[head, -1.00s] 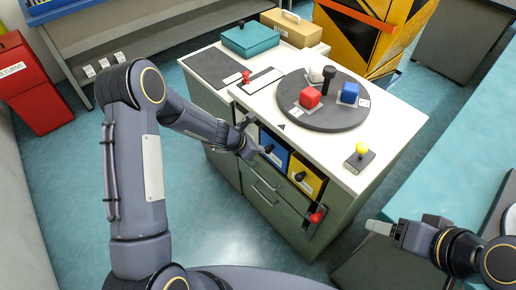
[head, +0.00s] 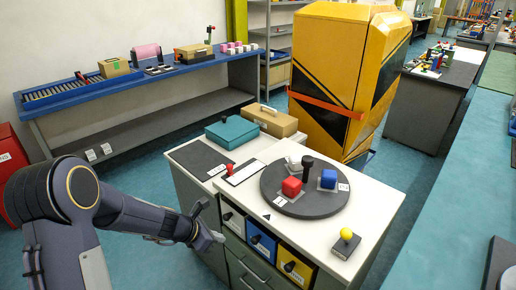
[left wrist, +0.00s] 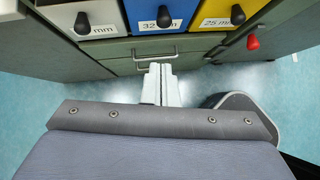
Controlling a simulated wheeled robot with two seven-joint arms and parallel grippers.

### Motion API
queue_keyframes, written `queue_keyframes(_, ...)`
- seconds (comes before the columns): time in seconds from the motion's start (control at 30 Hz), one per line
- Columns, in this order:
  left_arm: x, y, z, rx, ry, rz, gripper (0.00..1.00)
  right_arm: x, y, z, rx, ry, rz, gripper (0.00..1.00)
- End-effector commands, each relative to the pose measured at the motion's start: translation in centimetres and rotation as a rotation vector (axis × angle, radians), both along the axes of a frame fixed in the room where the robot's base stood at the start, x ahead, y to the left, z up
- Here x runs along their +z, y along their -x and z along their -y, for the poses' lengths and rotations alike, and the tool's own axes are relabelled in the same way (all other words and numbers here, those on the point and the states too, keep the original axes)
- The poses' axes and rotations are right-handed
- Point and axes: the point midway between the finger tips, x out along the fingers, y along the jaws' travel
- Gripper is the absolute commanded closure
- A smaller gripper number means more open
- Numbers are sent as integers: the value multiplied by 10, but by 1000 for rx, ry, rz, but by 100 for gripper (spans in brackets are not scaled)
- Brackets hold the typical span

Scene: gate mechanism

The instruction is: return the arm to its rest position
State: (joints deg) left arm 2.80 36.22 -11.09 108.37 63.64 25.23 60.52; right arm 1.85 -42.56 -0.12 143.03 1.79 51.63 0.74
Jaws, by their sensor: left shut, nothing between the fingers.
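My left arm (head: 145,215) comes in from the left in the head view. Its left gripper (head: 217,238) is shut and empty, in the open air at the left front of the cabinet (head: 190,187). The left wrist view shows the shut fingers (left wrist: 163,85) side by side, pointing at the cabinet front, with nothing between them. They appear apart from the drawers. The white drawer (head: 232,217), blue drawer (head: 262,243) and yellow drawer (head: 295,266) sit in the cabinet, each with a dark knob. My right gripper is out of view.
A yellow knob (head: 346,234) stands on the cabinet top. A red handle (left wrist: 252,42) shows by the yellow drawer. Floor at the cabinet's left is clear.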

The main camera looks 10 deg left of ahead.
Motion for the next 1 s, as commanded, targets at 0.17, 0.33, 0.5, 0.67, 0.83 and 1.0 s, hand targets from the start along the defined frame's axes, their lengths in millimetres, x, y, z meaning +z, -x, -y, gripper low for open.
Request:
queue_keyframes(0.17, 39, 12, 0, -128, -41, 107, 100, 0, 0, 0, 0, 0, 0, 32)
queue_keyframes(0.33, 116, 63, 2, -476, -191, 368, 100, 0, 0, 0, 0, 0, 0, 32)
queue_keyframes(0.5, 168, 137, 2, -874, -426, 632, 100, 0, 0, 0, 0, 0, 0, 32)
queue_keyframes(0.67, 185, 208, -5, -1234, -695, 812, 100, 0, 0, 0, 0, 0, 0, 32)
queue_keyframes(0.83, 180, 261, -17, -1535, -947, 890, 100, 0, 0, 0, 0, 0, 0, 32)
queue_keyframes(1.0, 172, 284, -25, -1688, -1072, 896, 100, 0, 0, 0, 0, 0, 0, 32)
